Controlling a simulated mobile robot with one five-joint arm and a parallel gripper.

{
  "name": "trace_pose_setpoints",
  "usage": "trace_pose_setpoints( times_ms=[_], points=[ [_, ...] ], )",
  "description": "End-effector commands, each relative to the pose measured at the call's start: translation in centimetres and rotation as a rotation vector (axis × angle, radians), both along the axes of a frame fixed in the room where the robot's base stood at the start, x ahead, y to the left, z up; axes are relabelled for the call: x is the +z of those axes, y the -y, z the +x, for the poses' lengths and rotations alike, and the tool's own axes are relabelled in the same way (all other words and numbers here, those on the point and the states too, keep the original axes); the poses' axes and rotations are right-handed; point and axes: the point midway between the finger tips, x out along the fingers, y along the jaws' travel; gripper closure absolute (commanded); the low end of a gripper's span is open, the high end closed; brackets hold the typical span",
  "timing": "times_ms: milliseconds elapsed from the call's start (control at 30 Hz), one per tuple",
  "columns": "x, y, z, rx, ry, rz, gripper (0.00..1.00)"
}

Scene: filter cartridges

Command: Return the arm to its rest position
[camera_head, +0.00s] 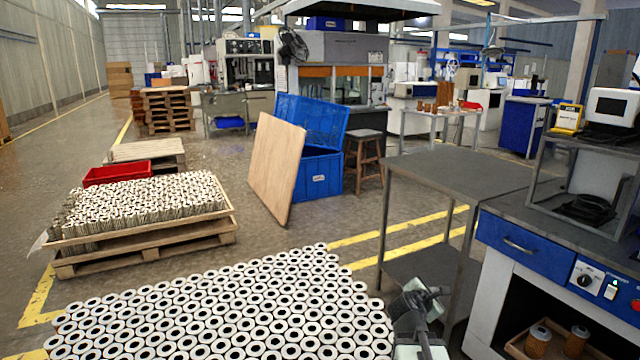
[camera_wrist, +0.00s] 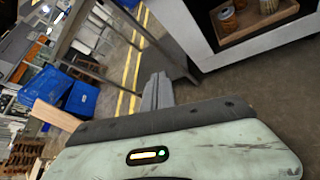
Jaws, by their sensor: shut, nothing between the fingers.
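My gripper (camera_head: 436,292) shows at the bottom right of the head view, in front of the grey metal table (camera_head: 450,172) and beside the field of white cartridges. In the wrist view my gripper (camera_wrist: 157,90) is a grey pair of fingers pressed together, pointing away over the floor. It is shut and holds nothing. My pale green wrist housing fills the bottom of that view. My arm is folded low and only partly seen in the head view.
Many white filter cartridges (camera_head: 220,310) stand packed at the bottom, left of my arm. A blue crate (camera_head: 320,172) and leaning wooden board (camera_head: 277,165) stand beyond.

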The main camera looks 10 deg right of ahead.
Motion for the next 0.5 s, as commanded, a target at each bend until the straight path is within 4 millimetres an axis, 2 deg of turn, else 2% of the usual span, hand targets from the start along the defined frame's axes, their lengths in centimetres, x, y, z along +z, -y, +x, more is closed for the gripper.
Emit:
trace_pose_setpoints(
  times_ms=[33, 133, 200, 300, 400, 500],
  points=[
    [-1.9, -4.3, 0.5, -0.034, 0.038, 0.154, 1.00],
    [-6.0, -11.9, -0.3, -0.187, 0.091, 0.500, 1.00],
    [-8.7, -16.7, -1.8, -0.338, 0.104, 0.725, 1.00],
    [-11.6, -22.1, -4.9, -0.615, 0.102, 0.993, 1.00],
    [-13.3, -25.3, -8.2, -0.929, 0.099, 1.177, 1.00],
    [-14.0, -27.7, -10.9, -1.212, 0.098, 1.269, 1.00]
  ],
)
